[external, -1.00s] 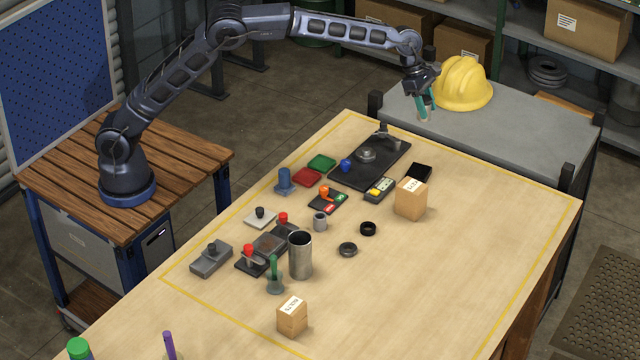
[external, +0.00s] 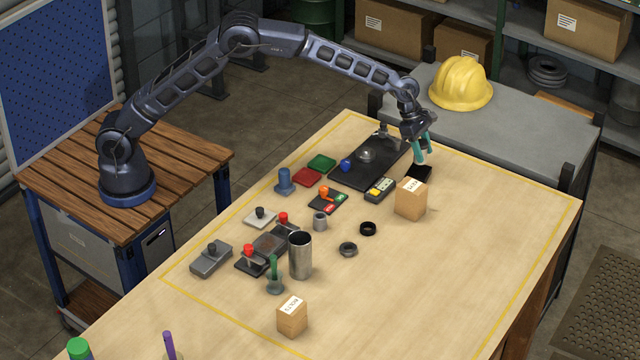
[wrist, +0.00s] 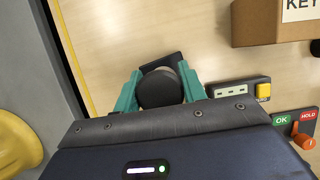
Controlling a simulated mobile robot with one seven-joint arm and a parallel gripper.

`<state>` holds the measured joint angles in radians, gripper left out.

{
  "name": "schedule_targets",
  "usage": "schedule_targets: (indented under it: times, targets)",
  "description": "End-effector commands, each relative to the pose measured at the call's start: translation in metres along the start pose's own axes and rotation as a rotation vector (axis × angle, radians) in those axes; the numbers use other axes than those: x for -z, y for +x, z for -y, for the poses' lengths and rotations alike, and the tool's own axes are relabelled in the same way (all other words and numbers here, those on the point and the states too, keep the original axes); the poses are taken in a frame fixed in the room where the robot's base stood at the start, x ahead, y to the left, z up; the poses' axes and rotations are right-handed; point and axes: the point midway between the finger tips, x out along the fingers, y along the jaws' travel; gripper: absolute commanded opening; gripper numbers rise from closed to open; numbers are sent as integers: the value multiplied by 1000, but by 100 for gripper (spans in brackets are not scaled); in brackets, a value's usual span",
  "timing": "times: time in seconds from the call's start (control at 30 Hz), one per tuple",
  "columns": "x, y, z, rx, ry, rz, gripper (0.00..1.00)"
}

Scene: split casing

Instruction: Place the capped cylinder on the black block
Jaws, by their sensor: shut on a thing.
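My gripper (external: 422,151) is shut on the capped cylinder, its teal fingers pointing down at the table's far end. In the wrist view, the cylinder's round dark cap (wrist: 159,89) sits between the teal fingers of my gripper (wrist: 162,86). The cylinder's body is mostly hidden below the cap. The black block (external: 420,173) lies on the table just under my fingertips in the external view. In the wrist view, part of the black block (wrist: 163,60) shows just beyond the cap. I cannot tell whether the cylinder touches the block.
A cardboard box (external: 411,199) stands close in front of the block. A black tray (external: 372,168) and a small panel with a yellow button (external: 379,189) lie to the left. A grey bench with a yellow hard hat (external: 461,84) is behind. The table's right side is clear.

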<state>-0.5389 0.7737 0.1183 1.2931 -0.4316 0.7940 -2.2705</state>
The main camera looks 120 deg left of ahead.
Motion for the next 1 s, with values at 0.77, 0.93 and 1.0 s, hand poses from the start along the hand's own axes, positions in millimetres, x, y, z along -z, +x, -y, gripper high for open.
schedule_targets:
  times: [0.77,0.93,1.0]
  targets:
    - [14,34,0,1,0,0,63]
    - [14,34,0,1,0,-1,63]
    - [14,34,0,1,0,0,63]
